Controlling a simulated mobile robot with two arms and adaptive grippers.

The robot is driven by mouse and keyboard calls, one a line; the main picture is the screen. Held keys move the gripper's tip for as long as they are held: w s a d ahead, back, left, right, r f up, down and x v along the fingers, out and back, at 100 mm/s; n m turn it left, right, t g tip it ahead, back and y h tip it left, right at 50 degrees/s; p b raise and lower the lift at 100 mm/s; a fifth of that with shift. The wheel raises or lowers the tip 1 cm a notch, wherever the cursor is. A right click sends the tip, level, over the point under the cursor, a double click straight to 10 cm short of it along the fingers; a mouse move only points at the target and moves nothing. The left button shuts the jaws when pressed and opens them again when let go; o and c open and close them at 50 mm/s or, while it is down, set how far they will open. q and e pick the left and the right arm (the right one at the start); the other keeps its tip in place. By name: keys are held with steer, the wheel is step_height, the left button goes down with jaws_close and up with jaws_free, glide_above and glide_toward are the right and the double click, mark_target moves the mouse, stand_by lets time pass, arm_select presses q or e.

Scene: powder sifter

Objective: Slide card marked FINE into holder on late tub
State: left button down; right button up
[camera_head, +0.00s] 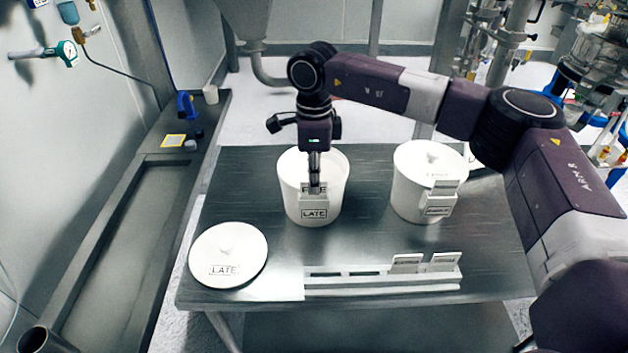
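The late tub (332,180) is white, without its lid, and stands near the table's middle. Its front has a holder (314,213) labelled LATE. My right gripper (314,188) points straight down in front of the tub. It is shut on a white card (304,189), whose dark print is partly hidden by the fingers; the letters that show fit FINE. The card stands upright just above the LATE label, at the top of the holder. I cannot tell how deep its lower edge sits in the holder. My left gripper is not in view.
A white lid (228,247) marked LATE lies at the table's left. The steel table (260,185) is otherwise clear.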

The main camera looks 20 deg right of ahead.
steer(key=o, duration=0.5)
steer(key=shift+o, duration=0.2)
steer(key=shift+r, duration=0.15)
